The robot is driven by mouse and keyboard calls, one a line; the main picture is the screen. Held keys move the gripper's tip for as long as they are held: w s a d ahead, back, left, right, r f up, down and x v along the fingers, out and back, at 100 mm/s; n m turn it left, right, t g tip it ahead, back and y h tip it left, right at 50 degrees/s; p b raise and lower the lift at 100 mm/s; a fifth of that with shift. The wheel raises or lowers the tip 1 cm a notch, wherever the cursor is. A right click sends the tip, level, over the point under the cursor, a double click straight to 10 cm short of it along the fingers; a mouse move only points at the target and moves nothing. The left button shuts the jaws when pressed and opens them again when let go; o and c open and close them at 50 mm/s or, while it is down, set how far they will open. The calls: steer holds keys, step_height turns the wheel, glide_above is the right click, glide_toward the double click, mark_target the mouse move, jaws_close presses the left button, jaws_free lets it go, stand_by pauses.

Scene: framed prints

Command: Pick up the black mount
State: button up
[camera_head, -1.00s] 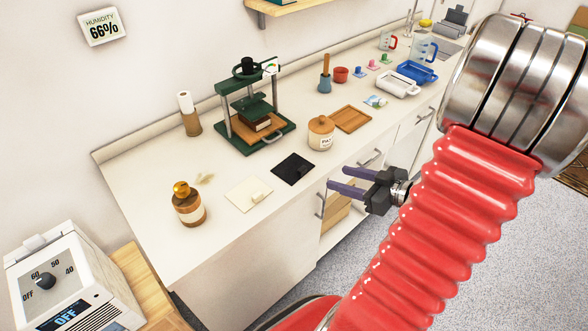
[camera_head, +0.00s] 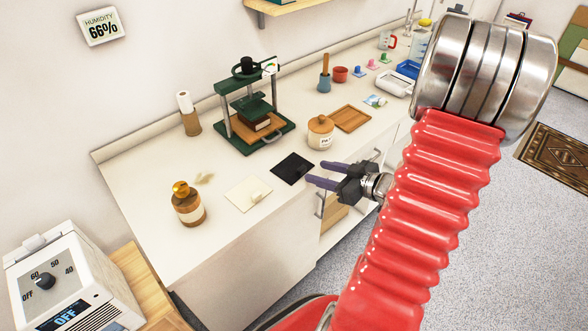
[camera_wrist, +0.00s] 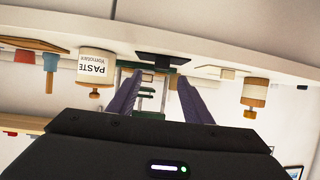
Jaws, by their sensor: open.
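The black mount (camera_head: 292,168) is a flat dark square with a small raised tab, lying on the white counter near its front edge. In the wrist view, which is upside down, the black mount (camera_wrist: 163,58) shows edge-on beyond the fingers, roughly between them. My gripper (camera_head: 315,172) has purple fingers and is open and empty. It is just off the counter's front edge, to the right of the mount in the head view, with its fingers pointing towards it. The fingers also show in the wrist view (camera_wrist: 160,78). They appear apart from the mount.
A cream mount (camera_head: 247,195) lies left of the black one, with an amber bottle (camera_head: 188,204) beyond it. A paste jar (camera_head: 320,132) and wooden tray (camera_head: 351,118) stand on the other side. A green press (camera_head: 255,115) stands behind. Drawer handles project below the counter edge.

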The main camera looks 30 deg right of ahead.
mark_target(304, 169)
steer(key=shift+w+f, duration=0.15)
steer(key=shift+w, duration=0.2)
steer(key=shift+w+a, duration=0.1)
steer(key=shift+f+x, duration=0.2)
steer(key=shift+x, duration=2.35)
steer(key=shift+a, duration=0.1)
steer(key=shift+c, duration=0.4)
steer(key=c, duration=1.1)
